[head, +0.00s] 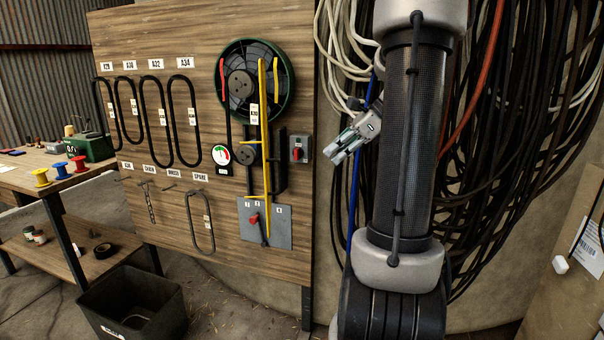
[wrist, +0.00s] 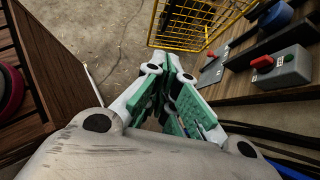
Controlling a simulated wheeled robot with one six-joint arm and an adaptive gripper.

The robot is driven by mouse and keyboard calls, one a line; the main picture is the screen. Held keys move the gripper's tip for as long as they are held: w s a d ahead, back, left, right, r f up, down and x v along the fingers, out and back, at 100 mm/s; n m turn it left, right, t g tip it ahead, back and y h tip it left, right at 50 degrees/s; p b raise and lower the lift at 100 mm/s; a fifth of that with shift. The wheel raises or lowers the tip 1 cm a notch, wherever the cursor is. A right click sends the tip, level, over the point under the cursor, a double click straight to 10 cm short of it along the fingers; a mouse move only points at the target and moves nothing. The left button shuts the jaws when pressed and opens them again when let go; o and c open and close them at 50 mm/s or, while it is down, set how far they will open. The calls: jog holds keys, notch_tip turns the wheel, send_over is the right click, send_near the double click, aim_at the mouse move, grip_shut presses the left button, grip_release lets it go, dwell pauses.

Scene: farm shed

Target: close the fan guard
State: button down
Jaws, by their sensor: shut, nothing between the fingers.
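The fan guard is a yellow frame (head: 265,140) seen almost edge-on in the head view, standing out from the wooden board. In the wrist view its yellow wire mesh (wrist: 190,22) shows at the top, beyond my fingertips. The guard stands open; the green-ringed fan (head: 243,88) and the belt pulleys behind it are largely exposed. My gripper (head: 337,154) is right of the guard in the head view, apart from it, near the board's right edge. In the wrist view my gripper (wrist: 167,72) has its green-padded fingers together and holds nothing.
A grey switch box (head: 299,149) with a red knob sits on the board between guard and gripper. A grey plate (head: 265,224) with a red lever is lower. Cables (head: 500,150) hang at the right. A black bin (head: 137,305) and a workbench (head: 62,180) stand at the left.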

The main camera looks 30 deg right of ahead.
jog(key=w+a+r+x, duration=0.1)
jog(key=r+x, duration=0.1)
jog(key=x, duration=1)
jog(key=shift+w+a+f, duration=0.25)
jog(key=shift+a+f, duration=0.05)
jog(key=shift+a, duration=0.2)
jog(key=shift+a, duration=0.15)
